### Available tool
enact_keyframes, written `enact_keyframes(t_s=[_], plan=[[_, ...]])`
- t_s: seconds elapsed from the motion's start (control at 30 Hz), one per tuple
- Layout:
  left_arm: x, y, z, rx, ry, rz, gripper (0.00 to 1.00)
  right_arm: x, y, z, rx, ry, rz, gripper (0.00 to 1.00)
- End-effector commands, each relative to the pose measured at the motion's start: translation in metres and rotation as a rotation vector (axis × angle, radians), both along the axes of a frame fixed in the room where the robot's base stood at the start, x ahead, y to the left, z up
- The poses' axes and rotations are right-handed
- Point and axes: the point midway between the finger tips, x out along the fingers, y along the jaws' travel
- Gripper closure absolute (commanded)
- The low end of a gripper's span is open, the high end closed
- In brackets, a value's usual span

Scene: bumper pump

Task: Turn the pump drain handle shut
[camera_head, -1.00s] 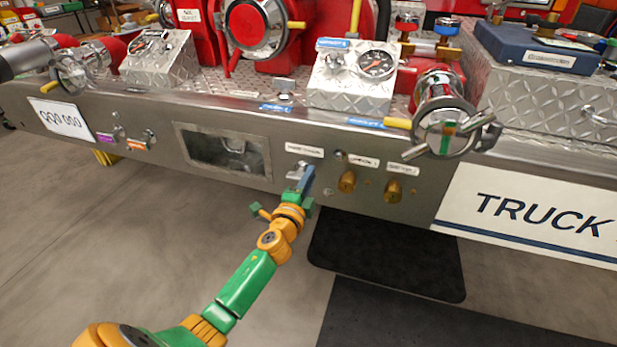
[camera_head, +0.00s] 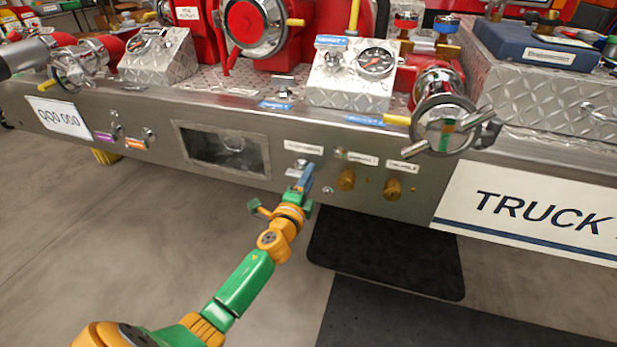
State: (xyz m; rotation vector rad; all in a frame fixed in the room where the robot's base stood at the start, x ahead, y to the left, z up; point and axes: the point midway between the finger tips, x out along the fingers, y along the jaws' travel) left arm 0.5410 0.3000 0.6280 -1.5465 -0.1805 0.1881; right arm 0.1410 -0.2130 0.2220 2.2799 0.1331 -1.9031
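The pump drain handle (camera_head: 305,176) is a small blue lever on the bumper's front face, under a white label (camera_head: 303,147). It slants down from a silver fitting (camera_head: 298,165). My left gripper (camera_head: 281,203) is right below the handle, with its green fingers spread apart to either side. The gripper's tip is at or very near the lever's lower end; I cannot tell whether it touches. The fingers are not closed on the lever. My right gripper is not in the view.
Two brass caps (camera_head: 393,189) stick out of the panel to the right of the handle. A recessed window (camera_head: 221,149) is to the left. A chrome valve with crossed handles (camera_head: 445,126) juts out at the right. The floor below is open, with dark mats (camera_head: 385,255).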

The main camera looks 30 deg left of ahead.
Motion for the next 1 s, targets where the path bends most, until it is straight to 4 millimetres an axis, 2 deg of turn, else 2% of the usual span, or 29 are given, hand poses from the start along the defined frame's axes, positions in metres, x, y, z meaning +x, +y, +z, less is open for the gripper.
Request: enact_keyframes(t_s=[0.33,0.4,0.5,0.7,0.8,1.0], plan=[[-0.002,0.000,0.001,-0.001,-0.002,0.000,0.55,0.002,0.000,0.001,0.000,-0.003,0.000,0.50],[-0.010,-0.003,0.002,-0.002,-0.001,-0.001,0.55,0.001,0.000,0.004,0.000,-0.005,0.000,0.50],[-0.028,-0.007,0.002,-0.002,0.001,-0.001,0.55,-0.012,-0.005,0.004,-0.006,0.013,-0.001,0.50],[-0.060,-0.015,0.000,-0.003,0.000,0.000,0.55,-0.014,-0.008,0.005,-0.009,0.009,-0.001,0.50],[-0.068,-0.016,0.001,-0.003,-0.002,0.001,0.55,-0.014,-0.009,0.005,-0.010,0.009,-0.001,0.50],[-0.069,-0.016,0.001,-0.002,-0.001,0.001,0.55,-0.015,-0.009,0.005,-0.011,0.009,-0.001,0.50]])
